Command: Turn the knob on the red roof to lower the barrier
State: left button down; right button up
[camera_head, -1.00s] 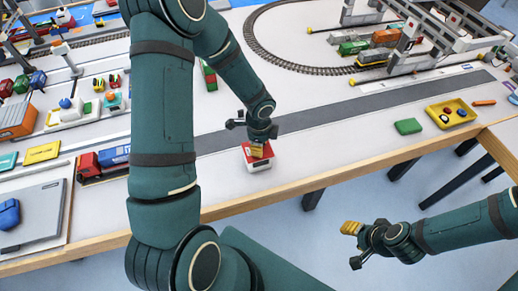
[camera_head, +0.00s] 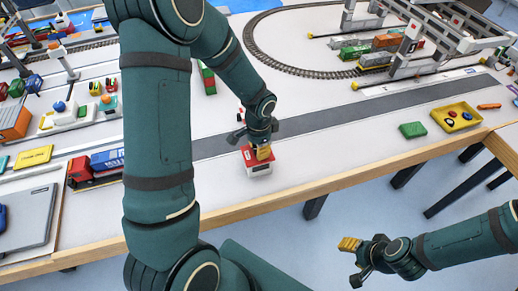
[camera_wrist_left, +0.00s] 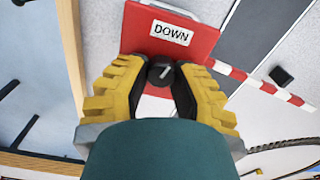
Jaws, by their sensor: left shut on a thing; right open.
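The small white booth with the red roof (camera_head: 247,158) stands near the table's front edge. In the left wrist view the red roof (camera_wrist_left: 200,40) bears a white label reading DOWN (camera_wrist_left: 171,32). My left gripper (camera_head: 264,152) is over the roof, and its yellow fingers (camera_wrist_left: 160,80) are shut on the dark knob (camera_wrist_left: 160,68), which shows a light mark. The red and white striped barrier (camera_wrist_left: 262,83) shows to the right of the roof in the left wrist view. Whether it is raised or lowered I cannot tell. My right gripper (camera_head: 350,246) is open and empty, in front of the table.
A grey road strip (camera_head: 340,121) runs behind the booth. A red and blue truck (camera_head: 82,170) stands at the left, partly behind my left arm. A green block (camera_head: 413,130) and a yellow tray (camera_head: 455,117) lie at the right. The table between booth and block is clear.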

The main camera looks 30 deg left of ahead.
pick_arm(q)
jog(key=shift+s, duration=0.1)
dwell(0.4)
jog(key=c, duration=0.7)
grip_release()
jog(key=shift+c, duration=0.2)
notch_tip(320, 180, up, 12)
